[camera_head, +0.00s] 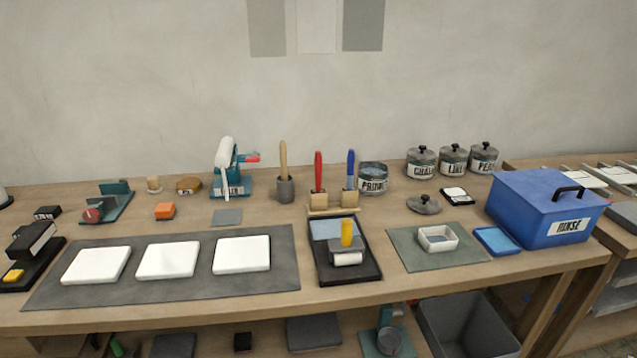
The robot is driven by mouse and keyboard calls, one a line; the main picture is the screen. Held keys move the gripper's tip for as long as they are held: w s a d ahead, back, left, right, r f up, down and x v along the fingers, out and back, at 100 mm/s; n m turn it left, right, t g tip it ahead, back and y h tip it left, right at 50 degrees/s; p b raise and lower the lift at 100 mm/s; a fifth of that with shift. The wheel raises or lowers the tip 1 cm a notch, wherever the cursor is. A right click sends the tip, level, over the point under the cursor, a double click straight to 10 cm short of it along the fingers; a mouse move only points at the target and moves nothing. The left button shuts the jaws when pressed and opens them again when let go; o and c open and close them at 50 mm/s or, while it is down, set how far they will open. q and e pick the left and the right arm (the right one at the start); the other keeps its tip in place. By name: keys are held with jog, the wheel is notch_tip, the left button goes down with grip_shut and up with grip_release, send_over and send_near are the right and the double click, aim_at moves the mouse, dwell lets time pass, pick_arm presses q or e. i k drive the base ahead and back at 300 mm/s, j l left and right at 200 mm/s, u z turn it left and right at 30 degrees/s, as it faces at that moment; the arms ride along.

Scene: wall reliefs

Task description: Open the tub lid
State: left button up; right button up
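A blue tub (537,228) with a white label that seems to read "RINSE" stands at the right end of the wooden table. Its blue lid (530,190) lies flat on top and looks shut. A black handle (567,191) stands up from the lid, toward its right side. Nothing touches the tub lid or its handle. Neither of my grippers shows in this view.
A small blue tray (497,241) sits just left of the tub, and a white dish (438,238) lies on a green mat (405,256). Lidded jars (453,159) stand behind. A loose grey lid (424,204) lies nearby. Another table (610,215) adjoins at right.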

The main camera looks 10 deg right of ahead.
aim_at(547, 190)
jog(key=z, duration=1.55)
